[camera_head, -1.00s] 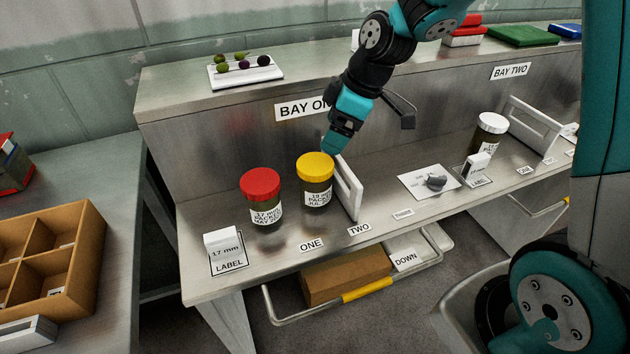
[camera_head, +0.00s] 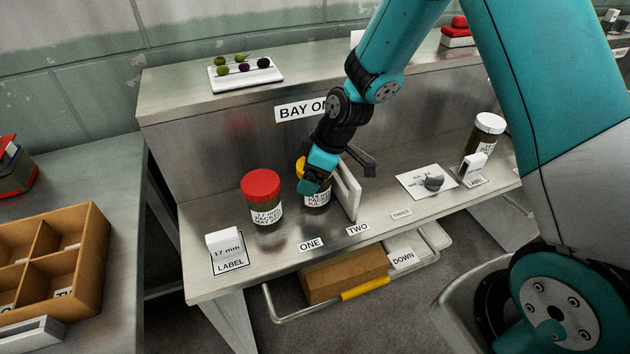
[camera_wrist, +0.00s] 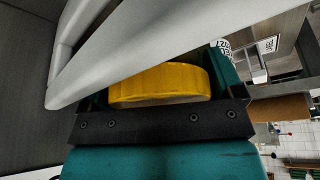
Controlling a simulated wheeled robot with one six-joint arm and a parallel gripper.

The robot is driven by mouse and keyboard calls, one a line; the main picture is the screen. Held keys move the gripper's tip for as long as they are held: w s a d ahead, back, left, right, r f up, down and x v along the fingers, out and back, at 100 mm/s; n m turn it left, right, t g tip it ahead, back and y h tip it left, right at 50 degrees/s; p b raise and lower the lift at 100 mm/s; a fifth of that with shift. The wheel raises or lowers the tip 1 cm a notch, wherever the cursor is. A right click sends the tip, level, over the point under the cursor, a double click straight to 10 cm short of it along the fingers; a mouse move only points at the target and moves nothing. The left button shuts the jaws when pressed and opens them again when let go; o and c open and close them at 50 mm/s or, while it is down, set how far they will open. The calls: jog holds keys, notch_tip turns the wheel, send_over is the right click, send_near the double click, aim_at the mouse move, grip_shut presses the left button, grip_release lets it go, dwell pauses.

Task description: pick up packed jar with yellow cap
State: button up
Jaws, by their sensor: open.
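The packed jar with the yellow cap (camera_head: 316,199) stands upright on the steel bench under the "BAY ONE" sign. Its label faces front and is partly covered by my gripper. My gripper (camera_head: 312,182) is open and has come down over the jar from above, its teal body hiding much of the cap. In the wrist view the yellow cap (camera_wrist: 160,84) fills the middle, close to the gripper and between its teal sides. I cannot tell whether the fingers touch the jar.
A jar with a red cap (camera_head: 262,200) stands just left. A white upright divider (camera_head: 347,190) stands close on the right and crosses the wrist view (camera_wrist: 150,40). A white-capped jar (camera_head: 487,132) is farther right. A label stand (camera_head: 222,241) sits at the left front.

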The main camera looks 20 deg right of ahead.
jog(key=c, duration=0.7)
jog(key=shift+c, duration=0.4)
jog(key=shift+r, duration=0.15)
